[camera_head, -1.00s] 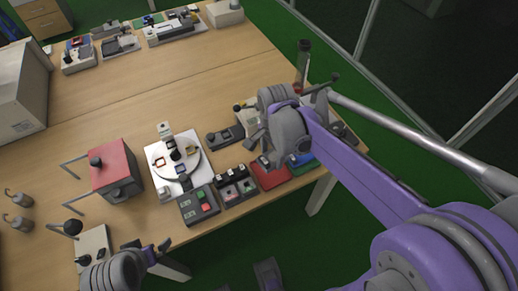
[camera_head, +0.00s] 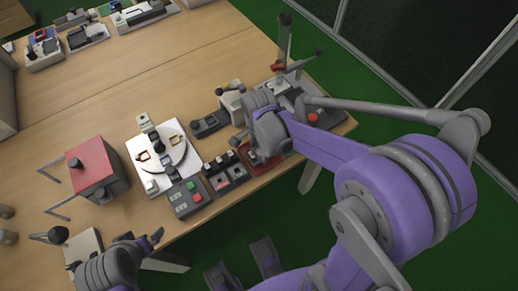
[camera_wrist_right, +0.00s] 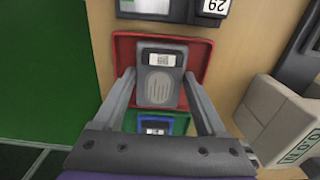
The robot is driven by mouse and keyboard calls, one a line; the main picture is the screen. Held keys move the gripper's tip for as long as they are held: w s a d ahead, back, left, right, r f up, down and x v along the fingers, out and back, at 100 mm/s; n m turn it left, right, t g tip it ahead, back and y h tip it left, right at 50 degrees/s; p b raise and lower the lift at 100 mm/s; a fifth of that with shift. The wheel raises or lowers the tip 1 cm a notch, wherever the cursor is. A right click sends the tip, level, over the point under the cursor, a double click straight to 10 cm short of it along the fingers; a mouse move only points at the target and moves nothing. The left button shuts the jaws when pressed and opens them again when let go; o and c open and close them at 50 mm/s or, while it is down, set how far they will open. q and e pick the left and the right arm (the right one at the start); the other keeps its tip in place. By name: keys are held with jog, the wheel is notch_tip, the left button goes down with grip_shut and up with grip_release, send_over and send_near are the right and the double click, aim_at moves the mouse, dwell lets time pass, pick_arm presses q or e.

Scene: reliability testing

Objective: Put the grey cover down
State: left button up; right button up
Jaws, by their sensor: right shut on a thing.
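The grey cover (camera_wrist_right: 158,90), with a white label and an oval ribbed patch, is in the right wrist view. My right gripper (camera_wrist_right: 161,76) is shut on it, one finger along each side. The cover is over the red tray (camera_wrist_right: 123,50), whose rim shows around it; I cannot tell whether they touch. In the head view my right gripper (camera_head: 256,148) points down at the red tray (camera_head: 245,153) near the table's front edge, and largely hides the cover. My left gripper (camera_head: 156,237) is at the lower left, near the front edge; its jaws are unclear.
A black button box (camera_head: 187,197) and a dark box with compartments (camera_head: 224,172) stand to the left. A red-topped box (camera_head: 92,165) is farther left. An upright post fixture (camera_head: 285,40) stands at the right.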

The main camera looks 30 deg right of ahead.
aim_at(259, 153)
pick_arm(q)
jog(key=shift+f, duration=0.1)
pick_arm(e)
jog(key=o, duration=1.4)
jog(key=shift+f, duration=0.1)
jog(key=shift+r, duration=0.55)
notch_tip(259, 153, up, 11)
jog(key=p, duration=0.2)
pick_arm(q)
jog(key=shift+w+r, duration=0.15)
jog(key=shift+r, duration=0.95)
pick_arm(e)
jog(key=shift+s+a+f+n+t, duration=0.75)
jog(key=shift+s+n, duration=1.1)
jog(key=shift+n, duration=1)
jog(key=shift+s+a+f+n+t, duration=0.4)
jog(key=shift+s+n+t, duration=0.6)
jog(key=shift+s+n, duration=1.4)
jog(key=shift+s+a+f+n+t, duration=0.75)
jog(key=shift+s+n, duration=0.55)
jog(key=shift+n, duration=2.05)
jog(key=shift+d+r, duration=0.1)
jog(key=shift+d, duration=0.15)
